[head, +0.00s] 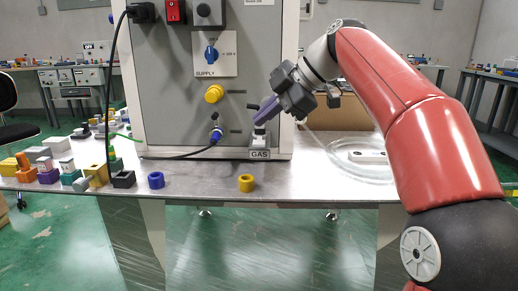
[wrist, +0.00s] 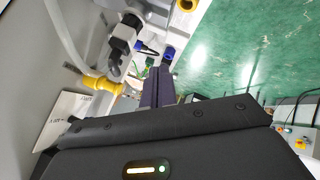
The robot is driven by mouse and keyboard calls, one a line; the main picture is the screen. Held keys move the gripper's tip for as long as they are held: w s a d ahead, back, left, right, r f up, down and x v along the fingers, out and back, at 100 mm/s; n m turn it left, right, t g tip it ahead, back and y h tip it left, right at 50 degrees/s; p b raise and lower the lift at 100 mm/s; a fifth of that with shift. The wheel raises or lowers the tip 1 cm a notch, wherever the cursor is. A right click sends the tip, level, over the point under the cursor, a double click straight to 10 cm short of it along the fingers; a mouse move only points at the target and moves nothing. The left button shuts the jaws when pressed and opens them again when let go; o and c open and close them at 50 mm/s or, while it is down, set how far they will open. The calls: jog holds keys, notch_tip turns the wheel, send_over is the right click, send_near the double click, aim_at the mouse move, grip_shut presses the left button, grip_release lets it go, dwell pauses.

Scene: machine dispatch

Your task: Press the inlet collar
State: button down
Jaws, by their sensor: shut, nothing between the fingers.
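A yellow collar (head: 214,93) sticks out of the grey machine panel below the SUPPLY switch. It also shows in the wrist view (wrist: 103,84), left of my fingers. A blue collar (head: 216,135) with a cable sits lower on the panel. No label shows which one is the inlet collar. A grey fitting stands on a block marked GAS (head: 260,154), at the panel's foot. My gripper (head: 263,118) is shut and empty, its purple fingers pointing down and left, just above the GAS fitting. In the wrist view the fingers (wrist: 158,80) appear together. I cannot tell whether they touch the fitting.
A loose blue ring (head: 156,180) and yellow ring (head: 246,183) lie near the metal table's front edge. Several coloured blocks crowd the table's left side. A black cable hangs down the panel's left.

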aim_at(257, 141)
jog(key=shift+f+b, duration=0.6)
jog(key=shift+f, duration=0.4)
jog(key=shift+f, duration=0.1)
dwell(1.2)
jog(key=shift+f+b, duration=0.3)
jog(key=shift+b, duration=0.1)
jog(key=shift+f+b, duration=0.8)
jog(key=shift+f, duration=0.05)
dwell(0.8)
dwell(0.3)
jog(key=shift+r+p, duration=1.15)
jog(key=shift+r, duration=0.15)
notch_tip(257, 141, up, 5)
jog(key=p, duration=0.4)
